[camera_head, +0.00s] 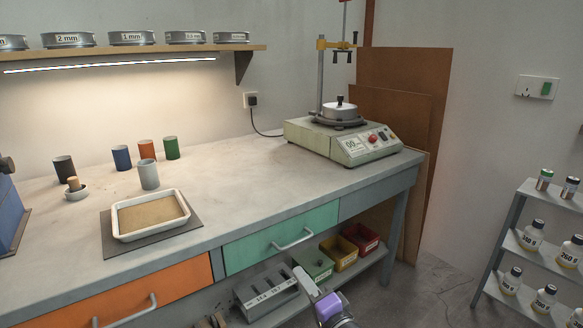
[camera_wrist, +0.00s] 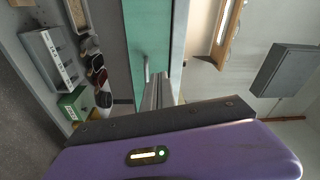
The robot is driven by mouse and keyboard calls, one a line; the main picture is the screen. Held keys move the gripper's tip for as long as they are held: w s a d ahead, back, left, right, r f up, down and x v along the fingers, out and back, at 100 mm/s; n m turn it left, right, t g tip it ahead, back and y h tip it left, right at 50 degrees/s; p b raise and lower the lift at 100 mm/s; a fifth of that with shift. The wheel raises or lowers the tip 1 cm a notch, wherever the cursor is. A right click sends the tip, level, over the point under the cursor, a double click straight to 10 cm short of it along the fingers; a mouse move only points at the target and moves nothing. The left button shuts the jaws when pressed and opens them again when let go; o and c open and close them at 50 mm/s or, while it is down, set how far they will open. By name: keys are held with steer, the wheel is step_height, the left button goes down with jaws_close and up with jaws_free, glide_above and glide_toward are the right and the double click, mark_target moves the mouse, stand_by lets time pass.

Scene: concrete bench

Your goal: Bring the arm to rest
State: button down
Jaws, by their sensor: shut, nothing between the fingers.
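My gripper shows at the bottom of the head view (camera_head: 306,282), low in front of the bench and its lower shelf. Its pale end points up and left, with a purple part of my arm behind it. In the wrist view, the grey fingers (camera_wrist: 161,92) are together beyond a dark bar and the purple housing, with nothing held. They appear in front of the bench's teal drawer (camera_wrist: 146,30). The rest of my arm is mostly out of view.
The concrete bench (camera_head: 255,190) carries a tray (camera_head: 181,225), several coloured cups and a sieve shaker (camera_head: 352,143). Handles protrude from the teal drawer (camera_head: 280,235) and orange drawer (camera_head: 150,290). A slotted rack (camera_head: 265,290) and bins are below; a bottle rack (camera_head: 515,240) stands right.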

steer(key=s+d+f+n+t+h, duration=0.15)
steer(key=s+d, duration=0.35)
steer(key=s, duration=0.5)
steer(key=s+d+f+n+h, duration=0.1)
steer(key=s+d+n+h, duration=0.3)
steer(key=s, duration=0.6)
steer(key=s+d+f+n+t+h, duration=0.1)
steer(key=s+d+f+h, duration=0.1)
steer(key=s+d, duration=0.55)
steer(key=s+d+r+n+g+h, duration=0.1)
steer(key=s+n+g, duration=0.1)
steer(key=s, duration=1)
steer(key=s+r+n+g, duration=0.1)
steer(key=s+r+g, duration=0.1)
steer(key=s, duration=0.9)
step_height(320, 180, up, 19)
steer(key=p, duration=1.9)
steer(key=shift+f, duration=0.15)
